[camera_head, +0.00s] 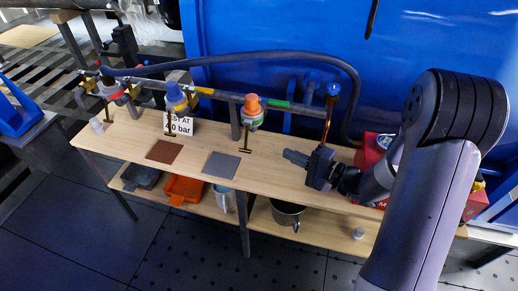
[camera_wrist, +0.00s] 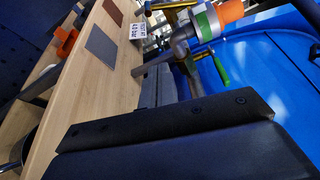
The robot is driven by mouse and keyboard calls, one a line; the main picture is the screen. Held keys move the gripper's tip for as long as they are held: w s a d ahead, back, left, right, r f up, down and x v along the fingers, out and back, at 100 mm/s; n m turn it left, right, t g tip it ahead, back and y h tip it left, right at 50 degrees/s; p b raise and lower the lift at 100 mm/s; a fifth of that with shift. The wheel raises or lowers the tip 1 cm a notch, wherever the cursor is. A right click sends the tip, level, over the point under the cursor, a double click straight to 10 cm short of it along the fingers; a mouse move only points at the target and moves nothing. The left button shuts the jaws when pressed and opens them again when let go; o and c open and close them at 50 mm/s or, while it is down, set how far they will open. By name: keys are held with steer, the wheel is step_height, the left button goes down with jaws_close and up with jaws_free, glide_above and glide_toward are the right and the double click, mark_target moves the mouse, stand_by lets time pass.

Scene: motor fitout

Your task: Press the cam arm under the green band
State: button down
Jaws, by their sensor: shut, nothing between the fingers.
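The orange-capped coupling (camera_head: 252,104) stands on the pipe above the bench and has a green band (camera_wrist: 208,22) around its body, clear in the wrist view. A dark brass T-shaped cam arm (camera_head: 245,138) hangs below this coupling. My gripper (camera_head: 287,156) is shut and empty, low over the bench to the right of the cam arm and apart from it.
Blue-capped (camera_head: 175,92) and red-banded (camera_head: 112,88) couplings stand farther left with their own hanging arms. Brown (camera_head: 164,151) and grey (camera_head: 221,165) mats lie flat. A red box (camera_head: 372,148) sits at right.

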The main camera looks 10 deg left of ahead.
mark_target(246, 138)
steer(key=shift+a, duration=0.1)
steer(key=r+x, duration=0.1)
steer(key=x, duration=0.9)
steer(key=shift+s, duration=1.95)
steer(key=shift+p, duration=0.5)
